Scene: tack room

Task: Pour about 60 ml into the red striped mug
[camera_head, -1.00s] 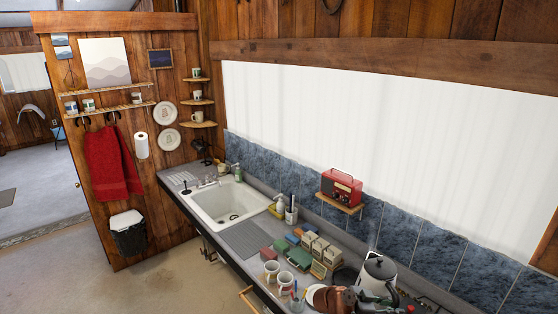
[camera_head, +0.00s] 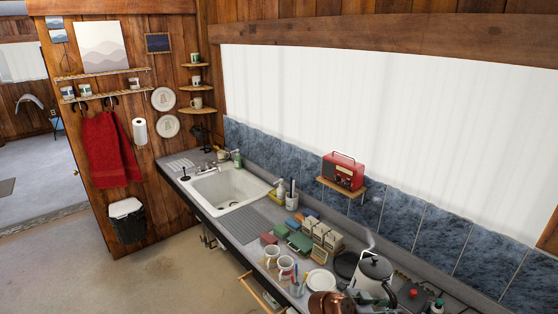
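Two white mugs with reddish markings stand side by side near the counter's front edge, a left one (camera_head: 272,255) and a right one (camera_head: 287,267). They are too small to tell which has red stripes. A pale kettle (camera_head: 374,272) with a dark lid and handle stands to their right, near the bottom of the view. No liquid can be seen in the mugs or kettle. Neither gripper is in view.
Pens stand in a holder (camera_head: 296,287) beside the right mug. A white plate (camera_head: 320,280), a brown rounded vessel (camera_head: 329,305) and a dark pan (camera_head: 346,265) crowd the kettle. Boxes (camera_head: 312,232) stand behind the mugs. The sink (camera_head: 228,190) is farther left.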

